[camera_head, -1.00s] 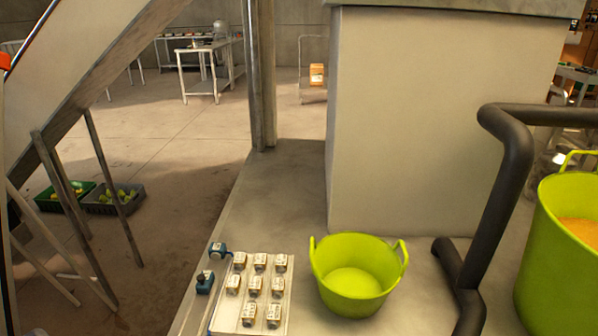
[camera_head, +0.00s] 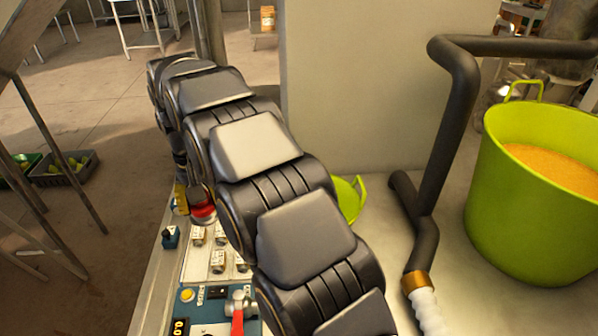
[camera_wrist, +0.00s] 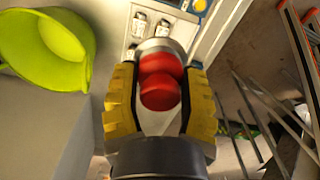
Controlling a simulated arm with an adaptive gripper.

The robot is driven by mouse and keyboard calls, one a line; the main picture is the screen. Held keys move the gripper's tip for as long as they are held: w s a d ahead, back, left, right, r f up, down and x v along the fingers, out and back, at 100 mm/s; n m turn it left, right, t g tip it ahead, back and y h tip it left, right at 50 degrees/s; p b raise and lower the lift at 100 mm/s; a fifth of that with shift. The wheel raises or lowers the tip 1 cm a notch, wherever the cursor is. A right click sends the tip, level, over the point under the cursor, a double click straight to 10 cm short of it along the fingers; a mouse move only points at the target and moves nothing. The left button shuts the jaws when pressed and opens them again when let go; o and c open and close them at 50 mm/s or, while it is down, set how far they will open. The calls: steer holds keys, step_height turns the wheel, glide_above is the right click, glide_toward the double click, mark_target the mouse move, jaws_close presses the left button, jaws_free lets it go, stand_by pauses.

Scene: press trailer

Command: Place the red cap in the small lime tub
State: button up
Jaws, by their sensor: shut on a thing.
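My gripper (camera_wrist: 160,90) is shut on the red cap (camera_wrist: 160,88), which sits between the yellow finger pads in the wrist view. In the head view the cap (camera_head: 203,213) hangs under my wrist, above the tray of small jars. The gripper is mostly hidden there behind my arm. The small lime tub (camera_wrist: 45,68) is at the upper left of the wrist view, apart from the gripper. In the head view only the right part of the tub (camera_head: 350,198) shows past my arm. The inside that shows in the wrist view looks empty.
A large lime tub (camera_head: 500,215) with orange contents stands at the right. A dark bent pipe (camera_head: 440,150) rises between the tubs. A blue control panel (camera_head: 186,312) with a red-handled valve (camera_head: 238,310) is at the front. A pale block (camera_head: 350,80) stands behind.

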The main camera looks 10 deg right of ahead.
steer(key=w+d+f+m, duration=0.1)
steer(key=w+d+m, duration=0.3)
steer(key=w+d, duration=0.55)
steer(key=w+d+f+m, duration=0.1)
steer(key=w+d+m, duration=0.3)
steer(key=d, duration=1)
steer(key=f, duration=2.3)
steer(key=shift+s+d+f, duration=0.15)
steer(key=shift+s+d, duration=0.05)
steer(key=shift+f, duration=0.1)
steer(key=o, duration=1)
